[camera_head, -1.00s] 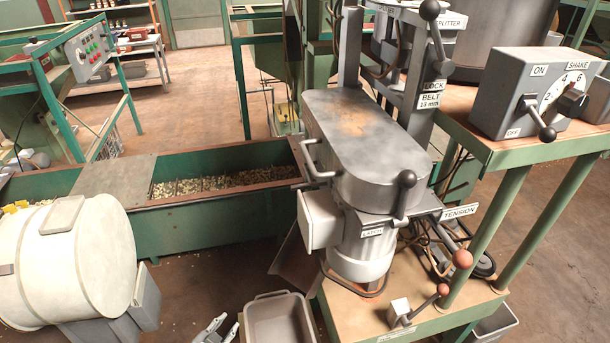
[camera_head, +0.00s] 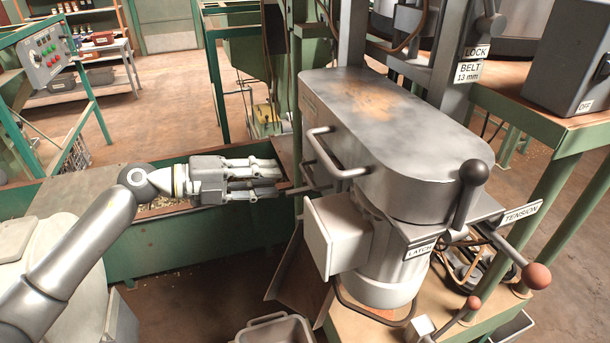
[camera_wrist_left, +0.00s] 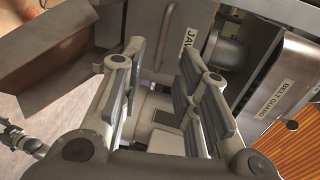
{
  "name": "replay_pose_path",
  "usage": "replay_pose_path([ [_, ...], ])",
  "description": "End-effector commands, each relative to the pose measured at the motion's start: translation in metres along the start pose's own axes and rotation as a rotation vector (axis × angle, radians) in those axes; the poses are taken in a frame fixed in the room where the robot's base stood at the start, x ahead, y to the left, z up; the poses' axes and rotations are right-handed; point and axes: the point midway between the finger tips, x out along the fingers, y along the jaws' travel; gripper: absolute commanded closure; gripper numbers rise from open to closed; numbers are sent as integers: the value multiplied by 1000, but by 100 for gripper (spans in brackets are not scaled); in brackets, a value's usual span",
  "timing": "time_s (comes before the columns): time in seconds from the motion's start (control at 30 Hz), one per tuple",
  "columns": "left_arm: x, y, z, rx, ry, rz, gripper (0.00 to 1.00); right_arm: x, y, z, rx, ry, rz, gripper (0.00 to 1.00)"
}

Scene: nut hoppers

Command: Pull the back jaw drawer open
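My left gripper (camera_head: 282,181) reaches in from the left, with its fingers pointing right at the side of the grey machine (camera_head: 390,130). In the left wrist view its fingers (camera_wrist_left: 163,58) are spread apart, and I see nothing clamped between them. Ahead of them is a metal panel with a partly covered label starting "JAW" (camera_wrist_left: 188,42). A thin curved bar (camera_wrist_left: 165,35) shows beside that label, near the fingertips; I cannot tell whether they touch it. The back jaw drawer cannot be made out clearly in the head view. My right gripper is out of view.
A handle (camera_head: 335,160) sticks out from the machine's cover, with a white box (camera_head: 338,235) below it. The green trough (camera_head: 150,245) lies under my left arm. A grey bin (camera_head: 275,331) stands on the floor. A "BELT GUARD" panel (camera_wrist_left: 285,85) is at the right in the wrist view.

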Motion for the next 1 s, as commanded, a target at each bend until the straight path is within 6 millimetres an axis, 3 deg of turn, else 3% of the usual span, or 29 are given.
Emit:
replay_pose_path([
  [0.17, 36, -4, -1, -1, 3, -5, 71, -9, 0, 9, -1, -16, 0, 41],
  [0.43, 78, -3, 0, -1, 0, -5, 71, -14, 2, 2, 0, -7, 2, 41],
  [0.87, 89, -1, 0, -1, -1, -4, 71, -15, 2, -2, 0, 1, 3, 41],
  [1.0, 89, -1, 0, -1, -1, -4, 87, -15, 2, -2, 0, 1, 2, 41],
])
